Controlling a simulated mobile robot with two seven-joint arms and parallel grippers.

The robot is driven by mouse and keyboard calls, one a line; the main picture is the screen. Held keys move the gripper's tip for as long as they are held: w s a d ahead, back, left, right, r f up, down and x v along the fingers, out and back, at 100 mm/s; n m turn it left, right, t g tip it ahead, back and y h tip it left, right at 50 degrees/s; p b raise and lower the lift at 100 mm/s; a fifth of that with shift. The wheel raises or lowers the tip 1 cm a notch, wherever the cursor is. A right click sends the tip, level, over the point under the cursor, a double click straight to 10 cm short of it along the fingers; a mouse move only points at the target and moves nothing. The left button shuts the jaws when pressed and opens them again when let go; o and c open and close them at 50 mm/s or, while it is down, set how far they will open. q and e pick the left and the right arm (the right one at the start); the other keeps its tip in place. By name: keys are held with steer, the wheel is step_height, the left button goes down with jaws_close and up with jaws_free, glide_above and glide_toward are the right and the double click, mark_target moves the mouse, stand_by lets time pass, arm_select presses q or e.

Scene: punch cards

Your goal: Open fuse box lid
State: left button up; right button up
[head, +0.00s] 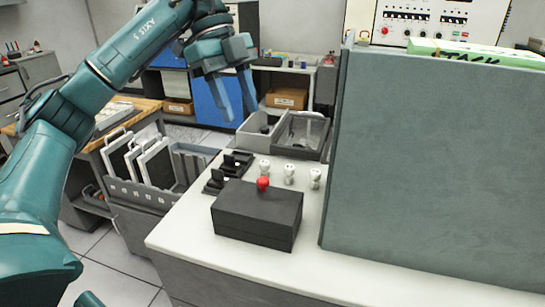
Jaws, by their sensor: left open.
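The fuse box (250,218) is a dark, low box on the white counter. Its lid looks closed, and a red knob (263,184) stands at its far edge; I cannot tell whether the knob is fixed to the lid. My left gripper (237,116) is open and empty, fingers pointing down. In the picture it hangs above and behind the box, apart from it. My right gripper is not in view.
Black holders (228,170) and several white fuse-like pieces (289,173) stand behind the box. Clear and grey bins (300,135) are farther back. A tall grey cabinet (430,165) blocks the right. The counter's front strip (210,248) is clear.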

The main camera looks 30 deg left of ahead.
mark_target(263, 179)
arm_select(q)
steer(key=x, duration=1.2)
steer(key=shift+s+d+f+b, duration=0.15)
steer(key=shift+s+f+b, duration=0.15)
steer(key=shift+c, duration=0.4)
jaws_close()
